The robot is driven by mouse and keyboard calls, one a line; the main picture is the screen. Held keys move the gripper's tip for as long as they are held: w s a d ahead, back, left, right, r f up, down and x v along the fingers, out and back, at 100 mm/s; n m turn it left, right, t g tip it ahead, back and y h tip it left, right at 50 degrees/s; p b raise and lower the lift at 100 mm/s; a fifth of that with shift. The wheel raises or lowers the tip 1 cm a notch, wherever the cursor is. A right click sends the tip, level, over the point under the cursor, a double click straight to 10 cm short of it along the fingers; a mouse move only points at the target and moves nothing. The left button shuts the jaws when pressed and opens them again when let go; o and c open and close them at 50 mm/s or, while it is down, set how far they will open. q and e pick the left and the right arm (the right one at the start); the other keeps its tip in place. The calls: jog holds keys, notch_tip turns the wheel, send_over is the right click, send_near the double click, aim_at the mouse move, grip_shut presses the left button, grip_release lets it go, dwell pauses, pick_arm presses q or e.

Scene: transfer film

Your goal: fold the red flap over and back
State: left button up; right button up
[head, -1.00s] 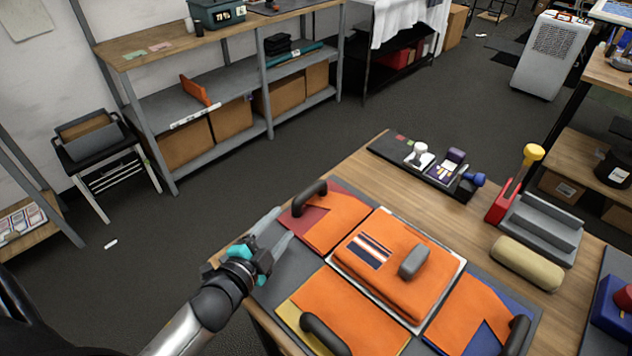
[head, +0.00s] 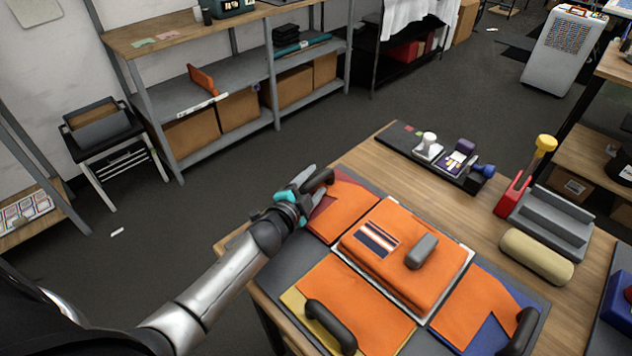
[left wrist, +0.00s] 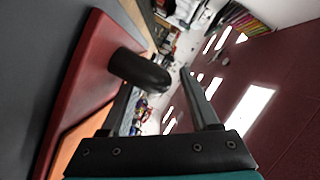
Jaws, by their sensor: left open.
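The red flap (head: 322,207) lies flat at the upper left of the folding board (head: 284,262), with orange cloth over part of it. Its dark handle (head: 322,180) stands at the flap's outer end. My left gripper (head: 311,187) is open at this handle, its fingers partly overlapping it. In the left wrist view the handle (left wrist: 140,70) reaches from the red flap (left wrist: 88,80) toward the space between the fingers (left wrist: 165,95) and covers part of the left finger. Contact cannot be told. My right gripper is out of view.
Folded orange cloth (head: 385,265) with a grey block (head: 421,251) on it fills the middle. Yellow (head: 293,301) and blue (head: 482,333) flaps have dark handles too. A black tray (head: 400,144) and a beige roll (head: 536,257) stand on the table beyond.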

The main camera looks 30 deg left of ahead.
pick_arm(q)
jog(key=shift+w+f, duration=0.15)
jog(key=shift+w, duration=0.55)
grip_shut()
dwell(1.1)
